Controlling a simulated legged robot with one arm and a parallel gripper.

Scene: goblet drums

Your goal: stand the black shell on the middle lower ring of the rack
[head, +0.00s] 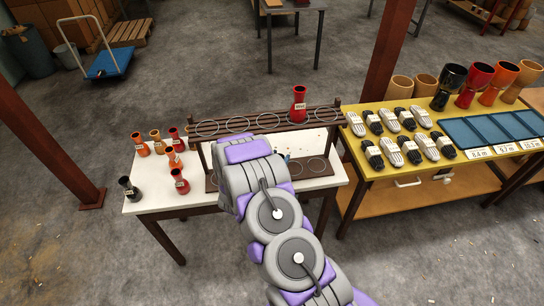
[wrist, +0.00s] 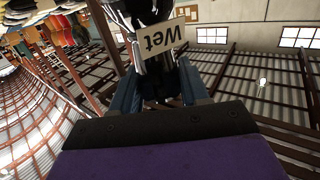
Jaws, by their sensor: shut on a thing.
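In the wrist view my gripper (wrist: 158,68) is shut on a black shell (wrist: 148,14), glossy, with a tag reading "Wet". The frame cuts off its far end. The right-hand lower rings show empty; my arm covers the lower middle, so I cannot tell how the shell sits relative to that ring. A second black shell (head: 128,188) stands at the table's left front corner.
A red shell (head: 298,105) stands on the upper rail towards the right. Several orange and red shells (head: 171,158) stand on the white table (head: 155,200) left of the rack. The yellow table (head: 395,160), close on the right, holds drums, packs and blue trays.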

